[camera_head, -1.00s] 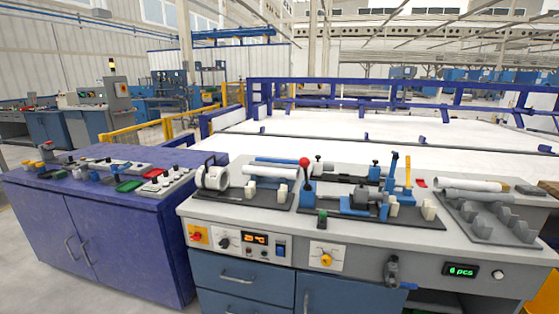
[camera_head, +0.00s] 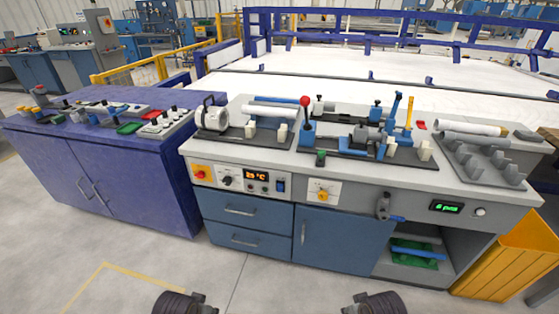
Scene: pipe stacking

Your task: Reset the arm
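My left gripper (camera_head: 190,303) and my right gripper (camera_head: 370,304) show only in part at the bottom edge, as dark rounded shapes. Both are in front of the workbench, low and apart from it, touching nothing that I can see. Their fingers are too small and cut off to tell open from shut. On the grey workbench (camera_head: 228,166), a white pipe (camera_head: 272,112) lies at the fixture on the left. More pale pipes (camera_head: 472,128) lie at the grey stepped rack (camera_head: 463,166) on the right.
A clamp fixture with a red-knobbed lever (camera_head: 305,102) stands mid-bench. A purple cabinet (camera_head: 130,185) with a control panel is at the left. A yellow bin (camera_head: 510,262) stands at the lower right. The floor before the bench (camera_head: 270,285) is clear.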

